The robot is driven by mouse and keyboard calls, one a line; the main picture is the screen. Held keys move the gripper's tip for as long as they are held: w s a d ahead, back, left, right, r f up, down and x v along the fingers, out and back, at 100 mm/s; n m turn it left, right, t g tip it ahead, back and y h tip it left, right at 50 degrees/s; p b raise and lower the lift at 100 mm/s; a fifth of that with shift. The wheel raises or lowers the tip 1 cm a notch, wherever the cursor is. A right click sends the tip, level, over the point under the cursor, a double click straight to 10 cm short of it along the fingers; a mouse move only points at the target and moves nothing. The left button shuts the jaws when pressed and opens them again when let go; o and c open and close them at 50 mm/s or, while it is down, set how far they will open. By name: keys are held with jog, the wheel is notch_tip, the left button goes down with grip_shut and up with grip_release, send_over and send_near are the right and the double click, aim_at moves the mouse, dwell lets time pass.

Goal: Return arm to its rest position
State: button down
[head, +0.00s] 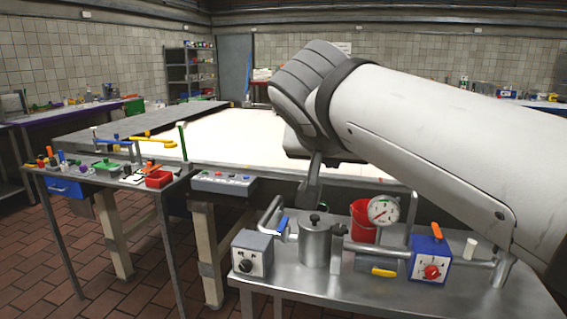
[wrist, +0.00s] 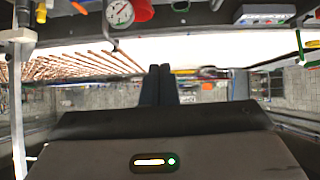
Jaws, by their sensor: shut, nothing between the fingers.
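My gripper (head: 308,195) shows in the head view at the end of my large white arm, its fingers pointing down above the back of the steel bench. Its fingers also show in the wrist view (wrist: 160,72), pressed together with nothing between them. The wrist picture looks upside down, with the bench items along its top edge. Part of the gripper is hidden behind the arm's dark wrist in the head view.
The steel bench (head: 330,295) carries a metal pot (head: 315,245), a red bucket (head: 362,222), a round gauge (head: 383,210) and a blue box (head: 429,262) close below the arm. A tool table (head: 110,182) stands left. A large white-topped table (head: 235,135) lies behind.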

jog(key=s+d+f+n+g+y+p, duration=0.1)
jog(key=s+d+f+g+p, duration=0.2)
jog(key=f, duration=0.6)
jog(key=s+d+f+n+g+y+p, duration=0.2)
jog(key=s+d+f+g+p, duration=0.2)
jog(key=s+f+p, duration=0.3)
jog(key=s+f, duration=0.3)
jog(key=shift+s+d+g+p, duration=0.15)
jog(key=shift+g+p, duration=0.15)
jog(key=shift+p, duration=0.1)
jog(key=c, duration=2.1)
grip_release()
